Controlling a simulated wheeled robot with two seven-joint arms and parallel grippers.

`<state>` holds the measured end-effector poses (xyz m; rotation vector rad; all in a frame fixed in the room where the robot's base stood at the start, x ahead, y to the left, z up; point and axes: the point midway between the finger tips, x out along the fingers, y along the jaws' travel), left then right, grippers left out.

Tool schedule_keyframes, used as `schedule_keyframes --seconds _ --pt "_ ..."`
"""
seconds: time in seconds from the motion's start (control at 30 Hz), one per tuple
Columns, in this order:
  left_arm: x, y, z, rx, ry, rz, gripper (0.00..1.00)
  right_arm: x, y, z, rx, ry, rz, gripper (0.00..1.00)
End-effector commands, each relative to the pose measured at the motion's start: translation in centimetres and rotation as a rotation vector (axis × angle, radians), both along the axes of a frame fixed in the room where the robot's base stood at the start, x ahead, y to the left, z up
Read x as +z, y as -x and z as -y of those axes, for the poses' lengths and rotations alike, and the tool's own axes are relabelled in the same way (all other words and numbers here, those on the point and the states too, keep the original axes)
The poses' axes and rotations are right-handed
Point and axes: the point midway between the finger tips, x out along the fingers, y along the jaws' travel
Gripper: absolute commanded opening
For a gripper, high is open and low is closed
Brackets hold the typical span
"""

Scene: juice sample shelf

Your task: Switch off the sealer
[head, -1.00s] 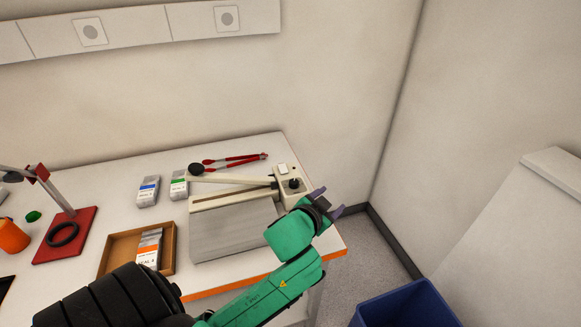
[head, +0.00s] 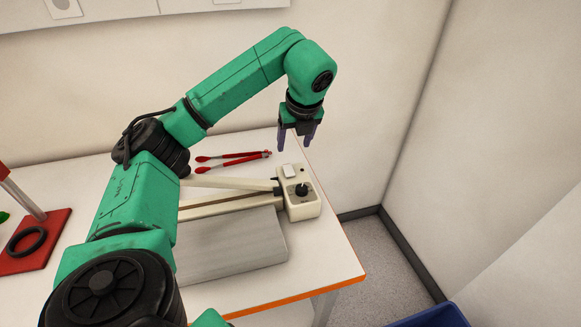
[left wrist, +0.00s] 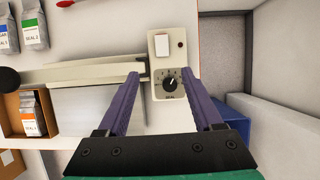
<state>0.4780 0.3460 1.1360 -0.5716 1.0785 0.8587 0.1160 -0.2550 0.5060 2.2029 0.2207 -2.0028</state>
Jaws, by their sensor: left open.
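The sealer (head: 232,245) is a cream and grey bench unit near the table's right end, with its long arm running to the left. Its control box (head: 311,208) carries a white rocker switch (head: 289,171) and a black dial (head: 302,189). In the left wrist view the switch (left wrist: 162,45) is above the dial (left wrist: 170,84), with a small dark red spot beside it. My left gripper (head: 296,142) points down, open and empty, above and behind the control box. In the left wrist view its fingers (left wrist: 163,78) spread either side of the box. My right gripper is not in view.
Red tongs (head: 232,160) lie behind the sealer. A red stand base (head: 35,242) with a black ring is at the left. Sample pouches (left wrist: 33,30) and a brown tray (left wrist: 12,143) show in the left wrist view. A blue bin (head: 437,318) stands on the floor at right.

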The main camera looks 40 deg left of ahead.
Motion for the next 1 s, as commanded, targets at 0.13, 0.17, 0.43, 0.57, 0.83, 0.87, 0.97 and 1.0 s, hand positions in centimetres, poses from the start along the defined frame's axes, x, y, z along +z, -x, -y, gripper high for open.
schedule_keyframes --seconds 0.13,0.17,0.43,0.57,0.83,0.87,0.97,1.0 --pt "-2.4 -0.5 -0.8 -0.003 0.001 -0.006 0.68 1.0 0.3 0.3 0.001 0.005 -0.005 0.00" --pt "-3.1 -0.7 -1.0 -0.004 0.001 -0.007 0.68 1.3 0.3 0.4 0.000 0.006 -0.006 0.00" --pt "-9.7 -2.3 -3.1 -0.009 0.004 -0.005 0.68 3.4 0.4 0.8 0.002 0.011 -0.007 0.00" --pt "-11.9 -2.8 -3.8 -0.011 0.005 -0.003 0.68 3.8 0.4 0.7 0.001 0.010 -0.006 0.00" --pt "-13.0 -3.1 -4.1 -0.013 0.004 0.000 0.68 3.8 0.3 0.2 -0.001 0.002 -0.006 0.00" --pt "-13.0 -3.1 -4.1 -0.013 0.005 0.000 0.68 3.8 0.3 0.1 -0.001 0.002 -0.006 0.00" --pt "-13.0 -3.1 -4.0 -0.013 0.005 0.000 0.45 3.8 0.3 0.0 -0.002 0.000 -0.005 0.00" --pt "-12.9 -3.1 -4.0 -0.013 0.005 0.000 0.29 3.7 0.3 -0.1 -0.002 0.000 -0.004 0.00"
